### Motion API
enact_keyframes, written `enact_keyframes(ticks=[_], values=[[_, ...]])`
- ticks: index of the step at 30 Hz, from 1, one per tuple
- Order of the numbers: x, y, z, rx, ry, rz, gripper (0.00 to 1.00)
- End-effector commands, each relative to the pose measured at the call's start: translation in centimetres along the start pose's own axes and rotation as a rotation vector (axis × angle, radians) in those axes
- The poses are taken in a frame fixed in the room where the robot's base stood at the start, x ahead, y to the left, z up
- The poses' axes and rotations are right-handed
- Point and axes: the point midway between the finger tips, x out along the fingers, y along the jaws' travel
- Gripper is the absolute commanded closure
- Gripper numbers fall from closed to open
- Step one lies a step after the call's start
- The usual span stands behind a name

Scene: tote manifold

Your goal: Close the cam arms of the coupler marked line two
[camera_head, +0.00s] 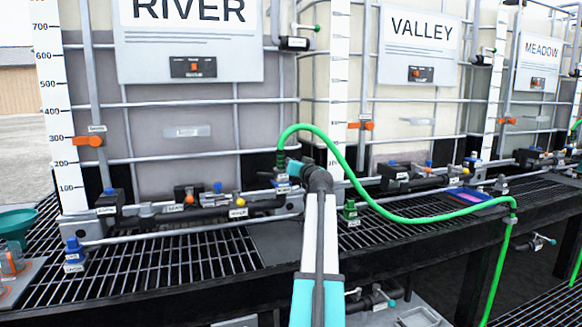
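A green hose (345,168) ends in a dark, ribbed green coupler (281,160) on the pipework between the RIVER and VALLEY totes. Its label is too small to read, so I cannot tell whether it is the one marked line two. The cam arms are not clear at this size. My gripper (291,168), with teal parts, is right beside the coupler's lower right side. My own arm and wrist cover part of that area. I cannot tell whether the fingers touch the coupler or how far apart they are.
The RIVER tote (190,115) and VALLEY tote (420,110) stand behind a pipe manifold with small coloured valves. A black grating (180,262) lies in front.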

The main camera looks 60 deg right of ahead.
Motion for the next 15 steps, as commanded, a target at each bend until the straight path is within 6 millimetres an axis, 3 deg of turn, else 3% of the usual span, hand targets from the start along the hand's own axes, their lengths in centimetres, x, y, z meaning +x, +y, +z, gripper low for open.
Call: enact_keyframes(ticks=[7, 8, 11, 15], values=[[0.04, -0.25, -0.02, 0.002, 0.0, -0.004, 1.0], [0.04, -0.26, -0.02, 0.002, 0.0, -0.004, 0.89], [0.04, -0.24, -0.01, 0.002, -0.001, -0.004, 0.73], [0.04, -0.27, 0.02, 0.002, -0.001, -0.004, 0.73]])
